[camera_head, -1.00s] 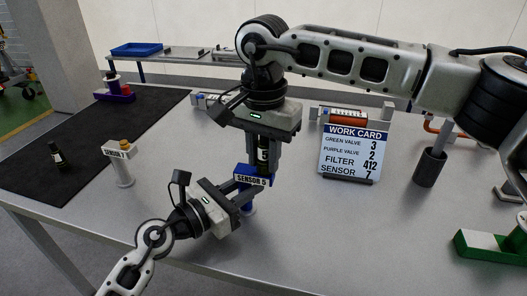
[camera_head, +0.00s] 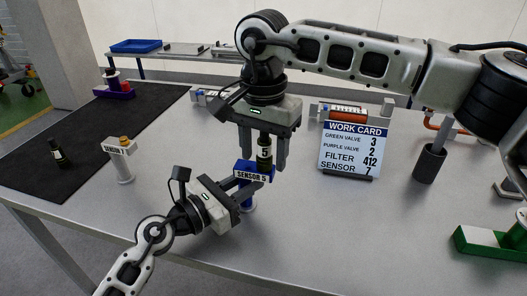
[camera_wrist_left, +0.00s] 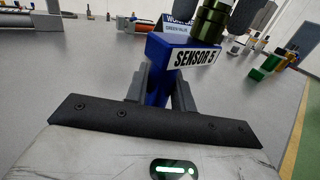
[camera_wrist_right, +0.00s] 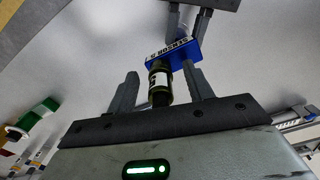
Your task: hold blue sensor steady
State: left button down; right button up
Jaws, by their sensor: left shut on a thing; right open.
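The blue sensor (camera_head: 252,175), labelled SENSOR 5, stands upright on the grey table. My left gripper (camera_head: 239,204) comes in low from the left and is shut on its blue body; the grip also shows in the left wrist view (camera_wrist_left: 160,88). A dark cylinder with a pale label (camera_head: 264,154) stands in the top of the sensor. My right gripper (camera_head: 263,158) points down from above, open, with its fingers on either side of the cylinder. The right wrist view shows the cylinder (camera_wrist_right: 159,85) between the spread fingers, with gaps.
A work card (camera_head: 350,150) stands behind to the right. A white SENSOR 7 post (camera_head: 122,165) stands at left, near a loose dark cylinder (camera_head: 58,154) on the black mat (camera_head: 60,185). A green-and-white block (camera_head: 490,243) lies at right. The front middle table is clear.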

notch_tip(320, 180, up, 12)
jog(key=shift+f, duration=0.25)
pick_arm(q)
jog(key=c, duration=1.1)
grip_release()
